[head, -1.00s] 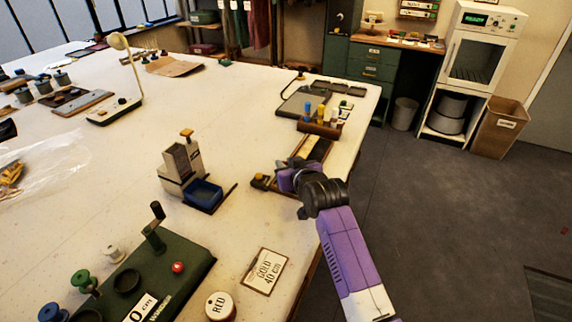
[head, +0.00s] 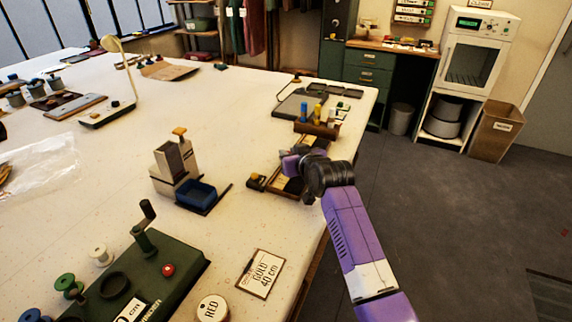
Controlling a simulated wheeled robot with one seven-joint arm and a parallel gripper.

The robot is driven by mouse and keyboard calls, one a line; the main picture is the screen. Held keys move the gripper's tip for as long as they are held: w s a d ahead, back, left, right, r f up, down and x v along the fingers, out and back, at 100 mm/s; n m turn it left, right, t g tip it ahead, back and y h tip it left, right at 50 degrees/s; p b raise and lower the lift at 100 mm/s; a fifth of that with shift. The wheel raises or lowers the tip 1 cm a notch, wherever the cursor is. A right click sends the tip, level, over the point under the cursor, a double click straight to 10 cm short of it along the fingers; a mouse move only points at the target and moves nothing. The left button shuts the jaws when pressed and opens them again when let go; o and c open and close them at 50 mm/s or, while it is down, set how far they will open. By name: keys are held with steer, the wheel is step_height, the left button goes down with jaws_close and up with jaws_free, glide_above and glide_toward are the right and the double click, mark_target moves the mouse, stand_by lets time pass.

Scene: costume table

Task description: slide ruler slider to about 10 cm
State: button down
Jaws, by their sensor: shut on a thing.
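The ruler (head: 286,184) is a pale strip in a dark wooden frame, lying near the table's right edge in the head view. A dark block with a yellowish top stands at its near left end (head: 256,181). My gripper (head: 287,160) is over the ruler's middle, reaching in from the right with a purple and black wrist. It is shut on the ruler slider, which is mostly hidden by the fingers and wrist. The scale marks are too small to read.
A wooden holder with colored bottles (head: 316,128) stands just beyond the ruler. A grey device with a blue tray (head: 196,194) is to its left.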

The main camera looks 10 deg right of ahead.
steer(key=shift+f, duration=0.1)
steer(key=c, duration=1.3)
jaws_free()
steer(key=shift+s, duration=0.1)
steer(key=v, duration=0.7)
steer(key=shift+s+r, duration=0.2)
steer(key=shift+d, duration=0.1)
